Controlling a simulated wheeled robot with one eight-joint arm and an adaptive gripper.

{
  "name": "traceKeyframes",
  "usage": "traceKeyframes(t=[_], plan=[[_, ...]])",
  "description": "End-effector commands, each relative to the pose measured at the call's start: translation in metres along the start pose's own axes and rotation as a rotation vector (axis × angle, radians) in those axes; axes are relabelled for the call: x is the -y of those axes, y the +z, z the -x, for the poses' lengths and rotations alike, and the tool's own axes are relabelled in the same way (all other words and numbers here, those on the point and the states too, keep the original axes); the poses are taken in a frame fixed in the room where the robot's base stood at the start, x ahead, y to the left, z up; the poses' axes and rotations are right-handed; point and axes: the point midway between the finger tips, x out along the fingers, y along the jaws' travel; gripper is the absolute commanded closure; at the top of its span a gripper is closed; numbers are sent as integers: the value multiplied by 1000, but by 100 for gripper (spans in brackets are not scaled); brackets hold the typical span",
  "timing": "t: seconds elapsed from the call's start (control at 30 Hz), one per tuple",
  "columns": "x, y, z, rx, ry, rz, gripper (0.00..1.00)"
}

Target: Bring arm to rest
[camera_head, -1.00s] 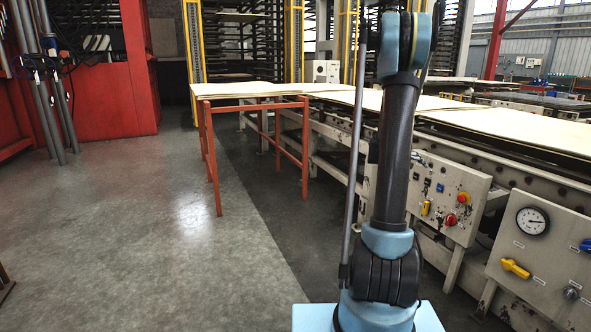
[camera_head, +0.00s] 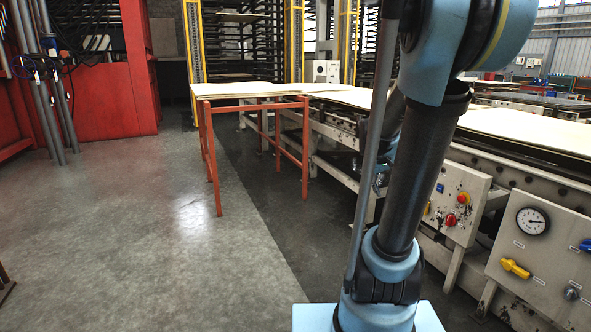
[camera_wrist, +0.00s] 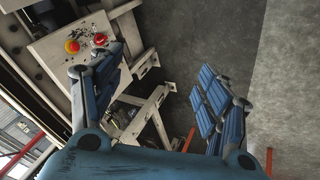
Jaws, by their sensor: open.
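My gripper (camera_wrist: 160,92) shows in the wrist view with its two blue padded fingers spread wide apart. Nothing is between the fingers; the floor and part of the machine's frame show through the gap. In the head view my arm rises at the right of centre and leans to the right, its upper joint large and close to the camera. My gripper itself is not visible in the head view.
A conveyor line with a control panel (camera_head: 459,203) and a gauge box (camera_head: 545,255) runs along the right. An orange-legged table (camera_head: 206,150) with pale sheets stands ahead. A red press (camera_head: 105,100) is at the left. The grey floor (camera_head: 150,240) between is clear.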

Motion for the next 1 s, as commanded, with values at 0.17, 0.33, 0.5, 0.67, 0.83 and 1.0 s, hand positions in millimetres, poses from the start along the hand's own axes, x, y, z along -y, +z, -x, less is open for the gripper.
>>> traceKeyframes(t=[0.17, 0.33, 0.5, 0.67, 0.83, 1.0], plan=[[28, 46, 19, 23, -83, -5, 30], [54, 89, 32, 46, -161, -7, 30], [80, 131, 42, 72, -239, -7, 30], [104, 171, 48, 97, -313, -4, 30], [126, 205, 51, 120, -380, 0, 30], [138, 223, 52, 134, -416, 3, 30]])
